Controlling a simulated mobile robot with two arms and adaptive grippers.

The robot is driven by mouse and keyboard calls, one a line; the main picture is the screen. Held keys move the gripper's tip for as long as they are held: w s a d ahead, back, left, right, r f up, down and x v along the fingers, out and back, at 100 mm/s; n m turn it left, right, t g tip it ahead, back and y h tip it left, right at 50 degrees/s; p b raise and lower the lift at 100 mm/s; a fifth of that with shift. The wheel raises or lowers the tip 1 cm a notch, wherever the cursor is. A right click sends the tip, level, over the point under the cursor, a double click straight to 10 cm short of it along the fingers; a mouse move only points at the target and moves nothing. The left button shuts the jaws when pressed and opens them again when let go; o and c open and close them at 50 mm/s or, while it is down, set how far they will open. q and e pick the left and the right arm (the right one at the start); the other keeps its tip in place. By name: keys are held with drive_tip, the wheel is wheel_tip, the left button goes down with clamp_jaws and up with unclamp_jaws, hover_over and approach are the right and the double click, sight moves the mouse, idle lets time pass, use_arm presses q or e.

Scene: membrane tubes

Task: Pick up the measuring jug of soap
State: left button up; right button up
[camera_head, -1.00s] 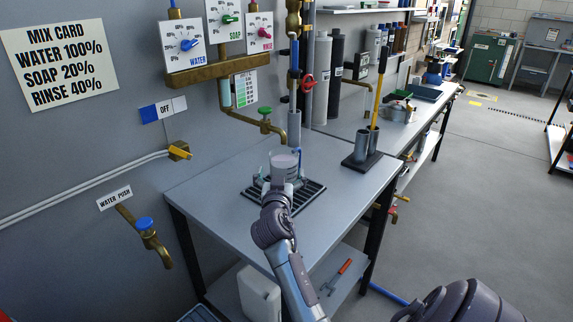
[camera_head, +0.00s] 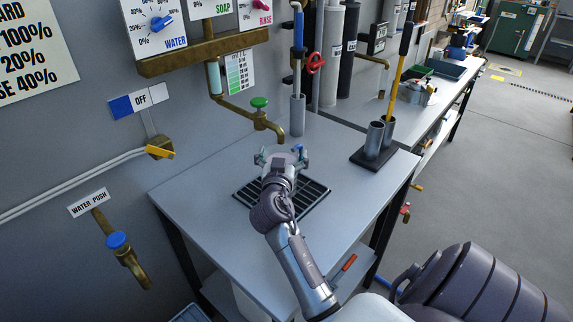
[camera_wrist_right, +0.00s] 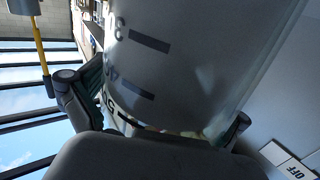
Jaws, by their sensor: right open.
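The measuring jug (camera_wrist_right: 195,60) is clear and cylindrical with dark graduation marks; it fills much of the right wrist view, tilted in the picture. In the head view it is mostly hidden by my right gripper (camera_head: 281,157), above the black drain grate (camera_head: 312,196) on the grey bench (camera_head: 215,187). My right gripper is open, with one finger on each side of the jug in the wrist view. Whether the fingers touch it, I cannot tell. The jug's contents are not clear. My left gripper is not in view.
A brass tap with a green handle (camera_head: 259,103) hangs behind the jug. A grey pipe (camera_head: 298,115) stands beside it. A dark stand with metal cylinders (camera_head: 374,140) is to the right. The bench's front left is clear.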

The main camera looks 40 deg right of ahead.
drive_tip(key=shift+s+a+r, duration=0.15)
drive_tip(key=shift+a, duration=0.1)
drive_tip(key=shift+s+a+r, duration=0.25)
drive_tip(key=shift+a, duration=0.1)
drive_tip(key=c, duration=0.6)
drive_tip(key=shift+d+f, duration=0.1)
drive_tip(key=c, duration=0.8)
drive_tip(key=shift+c, duration=0.9)
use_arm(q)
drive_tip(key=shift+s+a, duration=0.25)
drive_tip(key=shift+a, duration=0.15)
use_arm(e)
drive_tip(key=shift+w, duration=0.1)
